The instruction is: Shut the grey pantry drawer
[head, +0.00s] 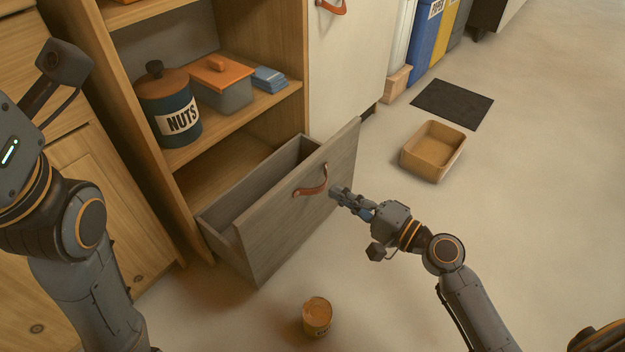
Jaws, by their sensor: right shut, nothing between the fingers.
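The grey pantry drawer (290,222) stands pulled out at the bottom of the wooden pantry, and its inside looks empty where I can see it. A brown leather pull (313,184) is fixed to its front. My right gripper (338,192) is shut and empty, just right of the leather pull and in front of the drawer face. I cannot tell whether its fingertips touch the front. My left arm shows at the left edge, but its gripper is not in view.
A tin (317,316) stands on the floor in front of the drawer. A tan bin (433,150) and a dark mat (452,104) lie to the right. A NUTS canister (168,105) and a grey box (221,85) stand on the shelf above.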

